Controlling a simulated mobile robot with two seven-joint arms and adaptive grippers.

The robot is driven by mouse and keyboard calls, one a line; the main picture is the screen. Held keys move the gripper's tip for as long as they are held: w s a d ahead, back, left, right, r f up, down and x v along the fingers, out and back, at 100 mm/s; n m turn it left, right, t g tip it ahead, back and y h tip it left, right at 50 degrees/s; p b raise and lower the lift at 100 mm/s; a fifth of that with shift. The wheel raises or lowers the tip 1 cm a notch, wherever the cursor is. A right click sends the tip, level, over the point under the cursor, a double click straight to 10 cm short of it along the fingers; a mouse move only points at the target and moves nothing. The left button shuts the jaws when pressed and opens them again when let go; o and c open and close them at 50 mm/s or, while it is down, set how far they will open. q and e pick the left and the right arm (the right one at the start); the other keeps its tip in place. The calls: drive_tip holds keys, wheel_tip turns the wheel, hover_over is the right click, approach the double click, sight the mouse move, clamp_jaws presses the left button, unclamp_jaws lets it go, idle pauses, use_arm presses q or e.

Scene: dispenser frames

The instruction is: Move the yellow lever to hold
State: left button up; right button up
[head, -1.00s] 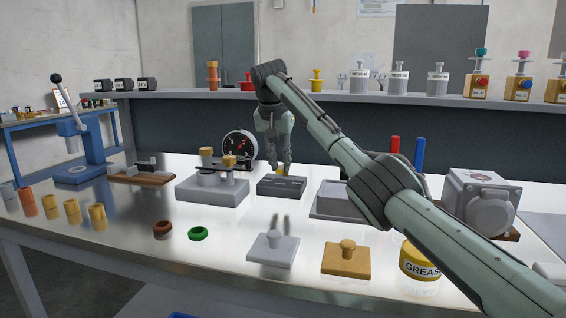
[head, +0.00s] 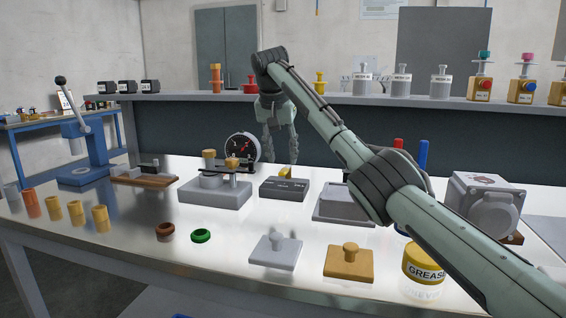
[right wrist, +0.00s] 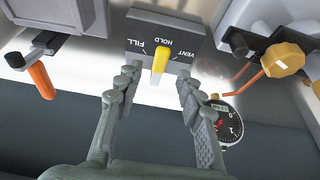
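The yellow lever (right wrist: 160,60) sits on a dark grey block (right wrist: 188,25) marked FILL, HOLD and VENT in the right wrist view. The lever lines up with the HOLD mark, between the other two. In the head view the yellow lever (head: 286,171) shows on the dark block (head: 284,190) in mid-table. My right gripper (right wrist: 158,90) is open and empty, its two fingers apart on either side of the lever's line and short of its end. In the head view my right gripper (head: 281,154) is above and behind the block. My left gripper is not in view.
A grey base with brass knobs (head: 214,194) stands left of the block, with a round dial gauge (head: 242,148) behind it. A grey box (head: 340,206) stands to the right, partly behind my arm. Plates with knobs (head: 349,262) lie in front.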

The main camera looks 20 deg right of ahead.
drive_tip(key=v, duration=0.9)
drive_tip(key=shift+f, duration=0.1)
